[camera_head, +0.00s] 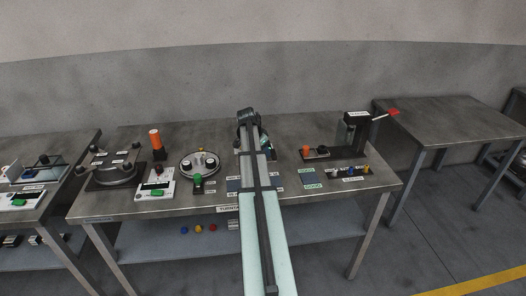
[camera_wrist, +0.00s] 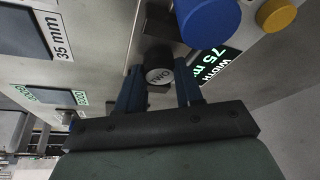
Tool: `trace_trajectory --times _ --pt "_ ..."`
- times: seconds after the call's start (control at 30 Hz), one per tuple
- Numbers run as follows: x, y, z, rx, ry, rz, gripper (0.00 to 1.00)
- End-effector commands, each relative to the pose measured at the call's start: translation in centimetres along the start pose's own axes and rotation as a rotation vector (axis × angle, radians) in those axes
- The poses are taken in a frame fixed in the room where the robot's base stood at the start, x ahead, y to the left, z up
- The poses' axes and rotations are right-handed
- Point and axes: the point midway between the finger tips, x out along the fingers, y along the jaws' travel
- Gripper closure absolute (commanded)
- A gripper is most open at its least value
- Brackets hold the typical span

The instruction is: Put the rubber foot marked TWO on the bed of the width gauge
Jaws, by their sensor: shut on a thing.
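The rubber foot marked TWO (camera_wrist: 159,74) is a short black cylinder with its white mark towards the wrist camera. My gripper (camera_wrist: 157,84) is shut on it, one blue finger on either side. A lit green readout (camera_wrist: 212,65) reading WIDTH 75 shows just right of the foot in the wrist view and belongs to the width gauge. A dark surface lies behind the foot; I cannot tell whether the foot touches it. In the head view, my arm runs up the middle and hides the gripper tips and the foot.
A blue round part (camera_wrist: 207,20) and a yellow one (camera_wrist: 276,14) stand close right of the foot. A 35 mm label (camera_wrist: 61,36) lies at left.

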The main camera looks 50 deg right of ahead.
Motion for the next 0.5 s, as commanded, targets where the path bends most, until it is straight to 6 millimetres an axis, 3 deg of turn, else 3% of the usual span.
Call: trace_trajectory --times 0.23,0.27,0.33,0.5 --pt "0.27 0.0 0.11 0.0 0.0 0.0 0.93" --pt "0.23 -0.01 0.1 0.0 0.0 0.0 0.61" --pt "0.22 0.0 0.09 0.0 0.0 0.0 0.55" --pt "0.22 0.0 0.09 0.0 0.0 0.0 0.54"
